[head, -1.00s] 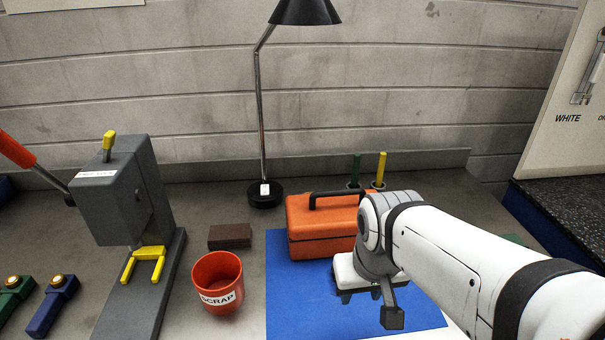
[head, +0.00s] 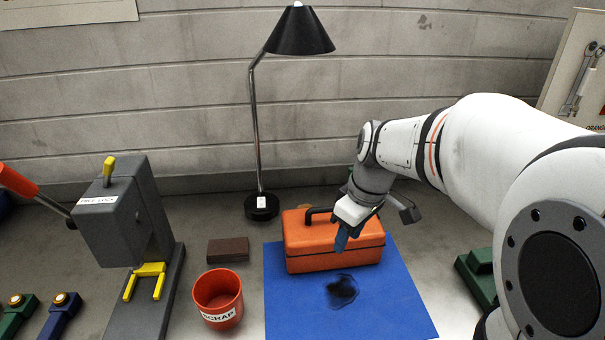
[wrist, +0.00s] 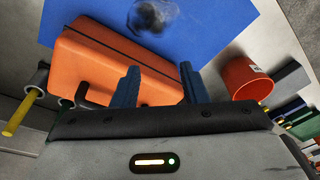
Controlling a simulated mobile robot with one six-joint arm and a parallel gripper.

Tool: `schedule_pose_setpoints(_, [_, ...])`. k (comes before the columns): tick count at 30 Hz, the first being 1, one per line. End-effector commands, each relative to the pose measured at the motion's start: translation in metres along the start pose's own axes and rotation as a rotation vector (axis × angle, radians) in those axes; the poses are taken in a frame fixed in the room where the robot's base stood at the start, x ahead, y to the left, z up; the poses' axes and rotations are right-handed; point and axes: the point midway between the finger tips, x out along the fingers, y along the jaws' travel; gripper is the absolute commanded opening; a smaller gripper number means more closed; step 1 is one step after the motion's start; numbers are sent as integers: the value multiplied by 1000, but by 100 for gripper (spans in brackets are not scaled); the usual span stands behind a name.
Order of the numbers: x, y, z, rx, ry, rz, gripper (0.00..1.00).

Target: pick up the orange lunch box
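The orange lunch box (head: 312,242) stands shut on the back part of the blue mat, its dark carry handle (head: 318,211) on top. My gripper (head: 344,238) is at the box's right half, above or just in front of it, and covers the handle's right end. In the wrist view the fingers (wrist: 160,86) are spread with nothing between the tips. There the box (wrist: 98,58) lies behind and left of the fingers, and part of the handle (wrist: 82,94) shows left of the left finger. Contact with the box cannot be told.
A red scrap bin (head: 218,300) and a brown block (head: 228,250) stand left of the blue mat (head: 395,310). A black lamp (head: 262,206) stands behind. A grey press (head: 125,225) is farther left. A dark smudge (head: 341,291) marks the mat; its front is clear.

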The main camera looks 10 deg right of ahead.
Motion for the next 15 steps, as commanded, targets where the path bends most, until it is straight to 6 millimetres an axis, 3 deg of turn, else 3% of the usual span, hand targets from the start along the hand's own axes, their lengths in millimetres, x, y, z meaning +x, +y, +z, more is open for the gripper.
schedule_pose_setpoints(1, [-10,11,-12,-72,3,-26,40])
schedule_pose_setpoints(6, [-20,45,-45,-364,45,-104,40])
schedule_pose_setpoints(15, [-22,92,-83,-757,153,-179,40])
